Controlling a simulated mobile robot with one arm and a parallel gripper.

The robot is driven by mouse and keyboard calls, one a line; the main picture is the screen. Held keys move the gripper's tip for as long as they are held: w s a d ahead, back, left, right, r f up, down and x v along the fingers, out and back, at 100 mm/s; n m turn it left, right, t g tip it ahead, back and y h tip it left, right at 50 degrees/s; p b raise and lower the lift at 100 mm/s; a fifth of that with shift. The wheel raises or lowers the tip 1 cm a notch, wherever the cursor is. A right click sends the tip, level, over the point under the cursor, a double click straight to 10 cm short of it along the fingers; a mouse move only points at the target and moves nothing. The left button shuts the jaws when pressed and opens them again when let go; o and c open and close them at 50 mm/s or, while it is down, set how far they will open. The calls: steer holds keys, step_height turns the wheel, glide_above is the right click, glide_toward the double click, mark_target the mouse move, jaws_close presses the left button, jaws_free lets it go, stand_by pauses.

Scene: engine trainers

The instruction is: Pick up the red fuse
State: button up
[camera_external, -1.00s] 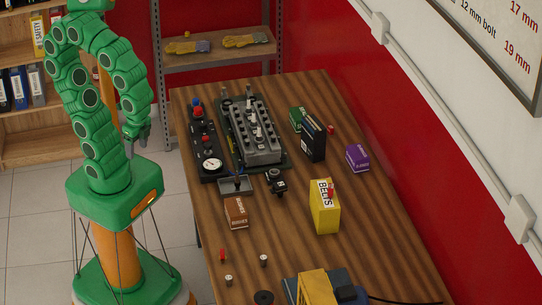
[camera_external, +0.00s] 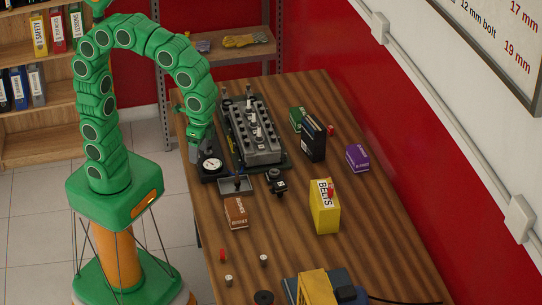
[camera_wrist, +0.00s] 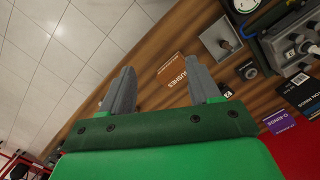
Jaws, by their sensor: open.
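A small red piece (camera_external: 222,255), which looks like the red fuse, stands on the table near its left edge in the external view. It is too small there to be sure. More small red pieces show on the yellow BELTS box (camera_external: 323,212) and beside the black box (camera_external: 313,140). My gripper (camera_wrist: 161,80) is open and empty in the wrist view, with its two grey fingers apart above the table's edge. In the external view it hangs over the left side of the table near the gauge, partly hidden by my arm. No red fuse shows clearly in the wrist view.
A brown box (camera_external: 236,211), labelled BUSHES in the wrist view (camera_wrist: 172,71), lies near a grey tray (camera_wrist: 218,41). The engine block (camera_external: 252,135) and gauge panel (camera_external: 209,168) fill the far left. Two pale-topped pieces stand near the red piece.

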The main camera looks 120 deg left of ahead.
steer(key=w+a+f+n, duration=0.2)
steer(key=w+a, duration=0.5)
steer(key=w, duration=0.2)
steer(key=w+a+f+n, duration=0.1)
steer(key=w+a+f, duration=0.2)
steer(key=w+a, duration=0.55)
steer(key=w+a+f+n, duration=0.1)
steer(key=w+a+f, duration=0.2)
steer(key=a, duration=0.2)
steer(key=w+a+f+n, duration=0.1)
steer(key=w+a+f, duration=0.3)
steer(key=a, duration=0.2)
steer(key=w+a+f+n+t, duration=0.1)
steer(key=w+a+f, duration=0.2)
steer(key=a, duration=0.3)
steer(key=shift+w+a+f, duration=0.25)
steer(key=shift+w+f, duration=0.15)
steer(key=shift+w, duration=0.3)
steer(key=shift+w+a+f, duration=0.1)
steer(key=shift+f, duration=0.25)
step_height(320, 180, down, 2)
steer(key=shift+f, duration=0.1)
steer(key=shift+a+f, duration=0.2)
steer(key=shift+f, duration=1.05)
steer(key=shift+a+f, duration=0.15)
steer(key=shift+f, duration=1.1)
steer(key=c, duration=1)
